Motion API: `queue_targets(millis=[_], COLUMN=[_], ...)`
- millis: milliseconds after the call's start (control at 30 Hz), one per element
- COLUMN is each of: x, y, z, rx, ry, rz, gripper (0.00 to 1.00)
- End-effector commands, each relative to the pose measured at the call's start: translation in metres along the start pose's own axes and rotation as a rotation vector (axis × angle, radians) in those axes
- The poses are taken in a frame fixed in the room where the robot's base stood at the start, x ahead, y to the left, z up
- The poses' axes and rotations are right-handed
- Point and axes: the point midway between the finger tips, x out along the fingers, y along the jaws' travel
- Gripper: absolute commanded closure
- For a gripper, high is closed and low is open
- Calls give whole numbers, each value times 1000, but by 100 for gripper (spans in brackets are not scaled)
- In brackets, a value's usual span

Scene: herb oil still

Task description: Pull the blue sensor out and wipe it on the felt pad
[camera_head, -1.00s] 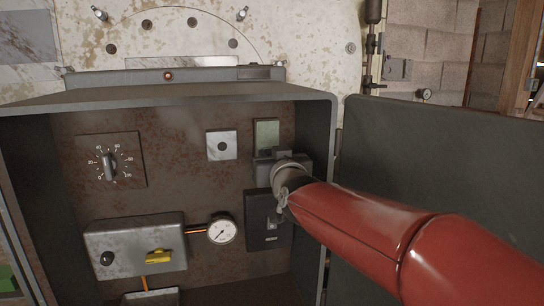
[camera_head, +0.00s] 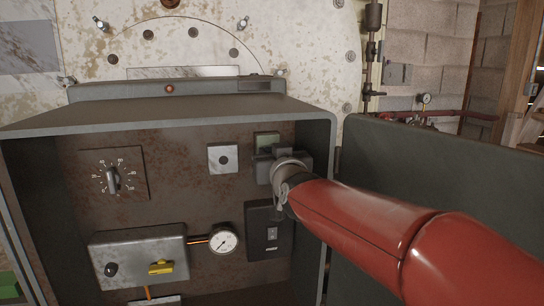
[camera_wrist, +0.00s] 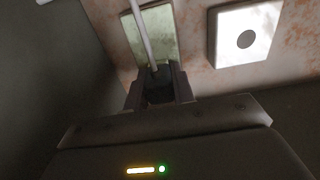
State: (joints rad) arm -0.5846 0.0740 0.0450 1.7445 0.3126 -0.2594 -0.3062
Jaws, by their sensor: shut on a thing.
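My gripper (camera_head: 272,160) is inside the open grey box, just below and in front of the green felt pad (camera_head: 266,138) and covering its lower part. In the wrist view my gripper (camera_wrist: 157,80) is shut on the dark body of the sensor, whose pale rod (camera_wrist: 146,38) sticks out past the fingertips. No blue shows on the sensor there. The rod lies across the green pad (camera_wrist: 166,34) in that picture; I cannot tell whether it touches. In the head view the sensor is hidden by my gripper and arm.
A white plate with a dark hole (camera_head: 223,159) is left of the pad. A dark switch box (camera_head: 262,240) sits below my gripper. A gauge (camera_head: 223,241), a dial (camera_head: 112,179) and a yellow-levered box (camera_head: 137,262) are further left. The open door (camera_head: 440,170) stands at right.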

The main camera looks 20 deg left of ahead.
Motion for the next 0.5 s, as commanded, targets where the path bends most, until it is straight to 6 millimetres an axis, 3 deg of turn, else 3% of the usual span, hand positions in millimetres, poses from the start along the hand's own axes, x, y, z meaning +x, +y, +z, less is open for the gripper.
queue_targets(millis=[133, 500], x=[0, -14], y=[1, 0], z=[-13, -11], rx=[0, 0], ry=[8, 6], rz=[2, 1], gripper=[100, 100])
